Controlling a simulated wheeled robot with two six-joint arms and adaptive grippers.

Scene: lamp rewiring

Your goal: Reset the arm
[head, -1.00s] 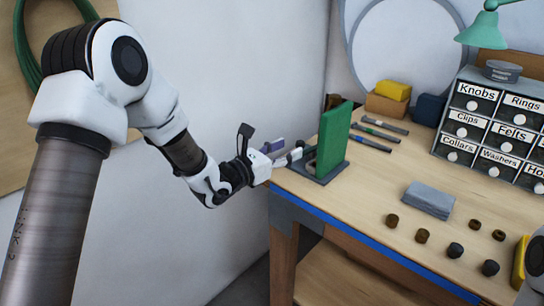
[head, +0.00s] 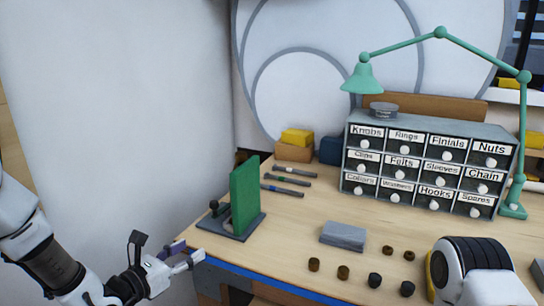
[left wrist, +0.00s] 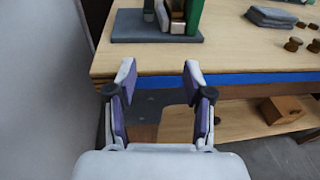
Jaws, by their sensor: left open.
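My left gripper (head: 186,257) is open and empty, off the left front corner of the workbench, short of the green upright stand (head: 244,196) on its dark base. In the left wrist view the two fingers of my left gripper (left wrist: 160,76) stand apart with nothing between them, in front of the blue bench edge. The dark base (left wrist: 150,28) lies on the bench beyond them, apart from the fingertips. Part of my right arm (head: 475,270) shows at the lower right; its gripper is out of the frame.
The workbench (head: 290,225) holds a grey block (head: 343,236), several small dark knobs, thin tools (head: 287,190) and a labelled drawer cabinet (head: 430,165). A green lamp (head: 362,77) arches over the cabinet. A white wall (head: 120,100) rises at left. A box (left wrist: 283,110) sits on the lower shelf.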

